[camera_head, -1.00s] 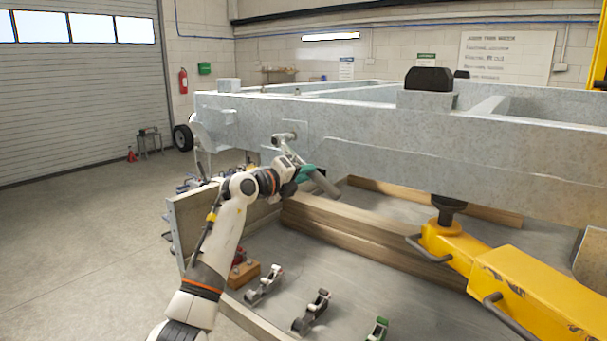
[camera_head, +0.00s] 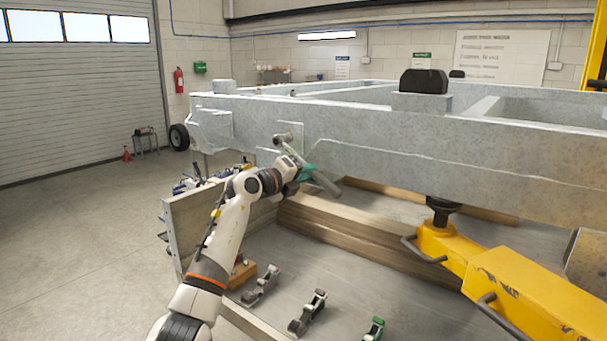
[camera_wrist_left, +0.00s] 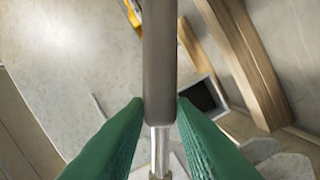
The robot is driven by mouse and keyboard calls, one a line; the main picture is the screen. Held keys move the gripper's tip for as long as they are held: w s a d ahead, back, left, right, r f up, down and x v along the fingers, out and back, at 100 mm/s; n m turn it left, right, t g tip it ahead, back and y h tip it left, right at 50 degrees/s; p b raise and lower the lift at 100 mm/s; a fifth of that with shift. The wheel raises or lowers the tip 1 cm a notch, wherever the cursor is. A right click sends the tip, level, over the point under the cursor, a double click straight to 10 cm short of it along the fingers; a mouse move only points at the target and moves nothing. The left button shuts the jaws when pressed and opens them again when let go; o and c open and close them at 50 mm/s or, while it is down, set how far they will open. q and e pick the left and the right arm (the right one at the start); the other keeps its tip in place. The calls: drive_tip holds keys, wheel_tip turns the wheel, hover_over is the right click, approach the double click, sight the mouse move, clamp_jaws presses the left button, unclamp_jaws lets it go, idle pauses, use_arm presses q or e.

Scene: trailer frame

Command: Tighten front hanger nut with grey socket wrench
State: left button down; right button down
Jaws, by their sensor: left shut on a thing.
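My left gripper (camera_head: 307,173), with green fingers, is shut on the grey handle of the socket wrench (camera_head: 328,184). In the left wrist view the gripper (camera_wrist_left: 160,108) has one green finger on each side of the wrench handle (camera_wrist_left: 159,55). In the head view the wrench slants up to the left, its head end at a small plate, apparently the front hanger (camera_head: 294,130), on the side of the grey trailer frame (camera_head: 400,140). The nut is hidden or too small to make out, and I cannot tell whether the socket is seated. My right gripper is not in view.
Stacked wooden beams (camera_head: 350,232) lie below the frame. A yellow jack (camera_head: 530,290) stands at the right. Several small tools, including a grey one (camera_head: 307,312) and a green one (camera_head: 374,329), lie in front. Open floor (camera_head: 80,260) is at the left.

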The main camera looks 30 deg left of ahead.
use_arm(q)
drive_tip(key=shift+r, duration=0.1)
drive_tip(key=c, duration=1.9)
unclamp_jaws()
clamp_jaws()
drive_tip(key=shift+a+f+m+b, duration=0.6)
drive_tip(key=shift+f+m+b, duration=0.05)
drive_tip(key=shift+f+m, duration=0.25)
drive_tip(key=shift+w+a+f+m+y+b, duration=0.1)
drive_tip(key=shift+a+f+m+y+b, duration=0.2)
drive_tip(key=shift+a+f+m+b, duration=0.45)
drive_tip(key=shift+d+r, duration=0.1)
